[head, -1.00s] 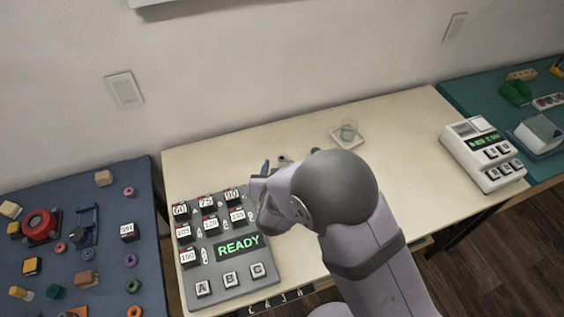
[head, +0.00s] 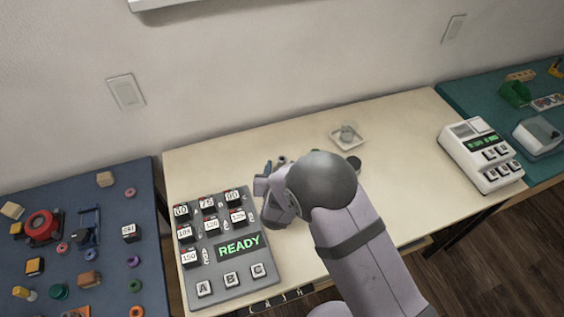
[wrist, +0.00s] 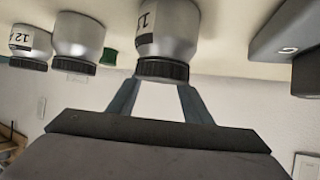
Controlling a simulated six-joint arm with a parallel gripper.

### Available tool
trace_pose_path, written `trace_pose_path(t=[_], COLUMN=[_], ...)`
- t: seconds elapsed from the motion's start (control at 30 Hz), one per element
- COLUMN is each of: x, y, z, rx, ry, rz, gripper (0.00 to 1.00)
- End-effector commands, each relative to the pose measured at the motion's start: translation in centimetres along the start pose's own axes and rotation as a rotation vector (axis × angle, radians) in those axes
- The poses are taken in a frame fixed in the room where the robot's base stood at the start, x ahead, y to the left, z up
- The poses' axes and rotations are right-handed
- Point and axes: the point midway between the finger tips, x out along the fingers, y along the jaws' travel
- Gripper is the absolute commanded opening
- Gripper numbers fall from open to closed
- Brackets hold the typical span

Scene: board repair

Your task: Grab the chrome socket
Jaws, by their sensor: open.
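Several silver, chrome-looking cylinders with dark knurled rims show in the wrist view, where the tabletop is at the top. The nearest socket (wrist: 168,35) has a white label starting with "1" and lies just past my fingertips, centred between them. A second socket (wrist: 78,38) and a third socket (wrist: 30,46), labelled "12", stand to its left. My gripper (wrist: 159,92) is open, with an empty gap between its fingers. In the head view my gripper (head: 264,184) is beside the grey panel's upper right edge, and my arm hides most of the sockets.
The grey panel (head: 262,262) with labelled blocks and a READY display is left of my gripper. A small green object (wrist: 109,57) is near the sockets. A white dish (head: 360,141) stands behind; a white keypad device (head: 492,182) is right. The table between them is clear.

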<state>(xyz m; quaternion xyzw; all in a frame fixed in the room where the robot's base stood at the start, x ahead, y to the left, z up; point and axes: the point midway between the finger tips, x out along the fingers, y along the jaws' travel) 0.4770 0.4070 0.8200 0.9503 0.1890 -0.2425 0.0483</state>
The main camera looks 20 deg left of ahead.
Motion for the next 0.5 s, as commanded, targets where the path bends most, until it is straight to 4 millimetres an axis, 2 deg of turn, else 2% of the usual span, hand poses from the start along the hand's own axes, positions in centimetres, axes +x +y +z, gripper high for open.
trace_pose_path(t=[0.23, 0.5], x=[2.7, 3.6], y=[0.2, 0.2], z=[-0.1, -0.1], rx=[0.001, 0.000], ry=[-0.001, 0.000], rz=[0.001, 0.000], gripper=[0.45, 0.45])
